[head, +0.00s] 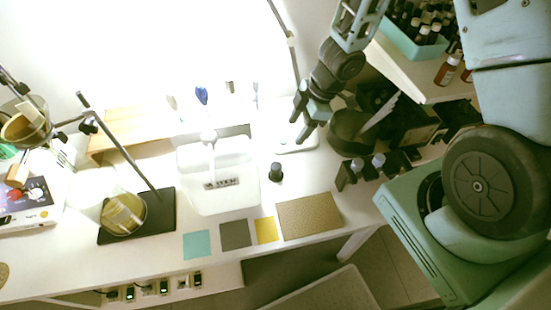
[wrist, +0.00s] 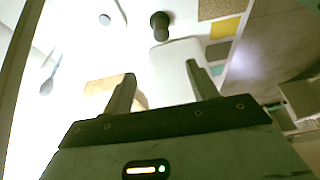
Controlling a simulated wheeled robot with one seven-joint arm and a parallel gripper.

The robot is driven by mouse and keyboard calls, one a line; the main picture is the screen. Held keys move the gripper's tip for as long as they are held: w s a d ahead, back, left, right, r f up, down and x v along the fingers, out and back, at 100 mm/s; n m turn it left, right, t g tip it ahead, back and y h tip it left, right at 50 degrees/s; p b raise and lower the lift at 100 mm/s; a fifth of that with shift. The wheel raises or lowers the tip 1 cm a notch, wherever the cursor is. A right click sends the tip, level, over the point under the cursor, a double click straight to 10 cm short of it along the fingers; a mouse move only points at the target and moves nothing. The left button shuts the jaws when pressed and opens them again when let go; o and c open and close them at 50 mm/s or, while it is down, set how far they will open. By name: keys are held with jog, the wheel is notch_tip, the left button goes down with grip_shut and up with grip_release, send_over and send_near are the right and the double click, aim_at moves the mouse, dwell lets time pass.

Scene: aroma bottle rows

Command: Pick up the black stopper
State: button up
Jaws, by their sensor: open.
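The black stopper (head: 276,172) stands on the white table just right of the white tub in the head view. It also shows at the top middle of the wrist view (wrist: 160,26), beyond my fingertips. My gripper (head: 302,122) is above the table, up and to the right of the stopper in the head view. In the wrist view my gripper (wrist: 160,71) has its two fingers apart with nothing held between them. The stopper is apart from the fingers.
The white tub (head: 219,178) stands close to the stopper's left. A dark bowl (head: 352,132) and small dark bottles (head: 379,161) are to the right. A tan mat (head: 309,217) and a yellow square (head: 266,229) lie in front. A stand with a glass flask (head: 124,214) is at left.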

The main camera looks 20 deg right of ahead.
jog(key=b, duration=0.7)
send_near(276, 165)
jog(key=x, duration=0.4)
jog(key=shift+a+f, duration=0.15)
jog(key=shift+f, duration=0.2)
jog(key=shift+b+x, duration=0.65)
jog(key=shift+x, duration=2.1)
jog(key=c, duration=0.9)
